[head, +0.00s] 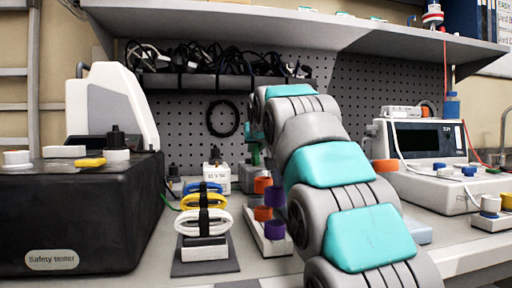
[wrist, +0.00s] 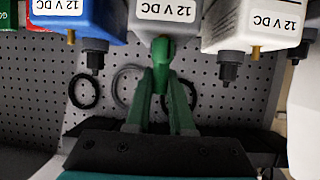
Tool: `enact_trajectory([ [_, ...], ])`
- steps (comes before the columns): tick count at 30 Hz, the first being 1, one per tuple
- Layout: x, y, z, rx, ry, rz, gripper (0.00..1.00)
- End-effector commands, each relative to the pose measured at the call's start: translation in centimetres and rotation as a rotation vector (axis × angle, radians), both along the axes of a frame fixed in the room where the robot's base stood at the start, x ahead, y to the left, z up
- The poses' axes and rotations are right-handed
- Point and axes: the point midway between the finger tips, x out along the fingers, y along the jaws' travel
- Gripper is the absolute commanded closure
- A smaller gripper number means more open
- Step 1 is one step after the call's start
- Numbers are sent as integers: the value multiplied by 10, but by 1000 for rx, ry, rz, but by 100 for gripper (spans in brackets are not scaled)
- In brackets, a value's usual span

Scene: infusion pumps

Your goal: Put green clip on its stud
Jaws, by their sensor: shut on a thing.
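My gripper (wrist: 162,88) is shut on the green clip (wrist: 163,62) in the wrist view. The clip's rounded top meets the lower edge of a grey box (wrist: 166,14) labelled 12 V DC. I cannot tell whether it touches the box or a stud there, because the clip covers that spot. Brass studs show on the neighbouring boxes: one on the blue box (wrist: 75,12) and one (wrist: 254,52) on the white box (wrist: 255,22). In the head view my arm hides most of the gripper and clip.
Black plugs (wrist: 93,62) hang close on either side of the clip. In the head view, a black safety tester (head: 75,215) stands left, coiled cables (head: 203,220) on a stand at centre, orange and purple caps (head: 270,200) beside my arm, and a pump (head: 430,145) right.

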Motion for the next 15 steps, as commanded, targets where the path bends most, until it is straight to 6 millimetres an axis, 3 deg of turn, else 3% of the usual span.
enact_trajectory([
  [14, 0, 0, -2, 0, -1, 0, 100],
  [15, 0, 0, -2, 0, -1, 0, 78],
])
